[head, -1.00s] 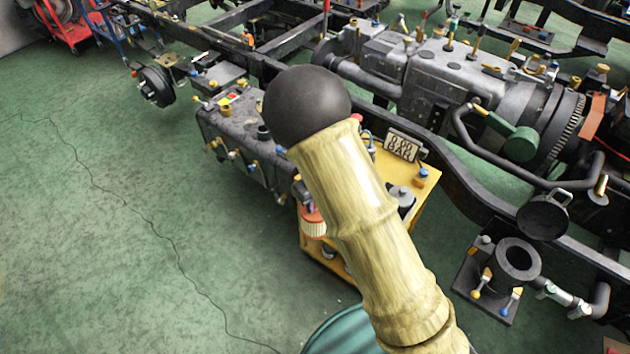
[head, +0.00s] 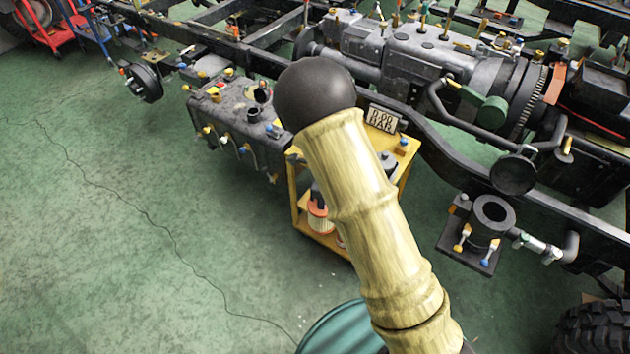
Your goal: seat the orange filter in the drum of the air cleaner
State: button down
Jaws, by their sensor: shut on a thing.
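An orange-rimmed filter (head: 319,222) with pale pleats shows at the yellow trolley, just left of my arm. Something dark is above it, too small to make out. A dark open-topped drum (head: 492,216), which looks like the air cleaner's, stands upright on a plate beside the chassis rail at right. I see no filter in its mouth, though its depth is dark. My pale, ridged arm with its black round joint crosses the middle of the view. My gripper does not show, so I cannot see what is in it.
The yellow trolley (head: 296,200) stands partly behind my arm. A black chassis rail (head: 455,172) runs across behind it. A dark tank (head: 235,125) with coloured fittings is at left. A teal barrel (head: 340,330) and a tyre (head: 595,325) are at the front. Green floor is clear at left.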

jog(key=w+d+f+n, duration=0.1)
jog(key=d+n, duration=0.7)
jog(key=n, duration=0.1)
jog(key=w+d+f+n, duration=0.1)
jog(key=w+d+n, duration=0.1)
jog(key=d+n, duration=0.6)
jog(key=n, duration=0.2)
jog(key=shift+d+f+n, duration=0.3)
jog(key=shift+d+f, duration=0.05)
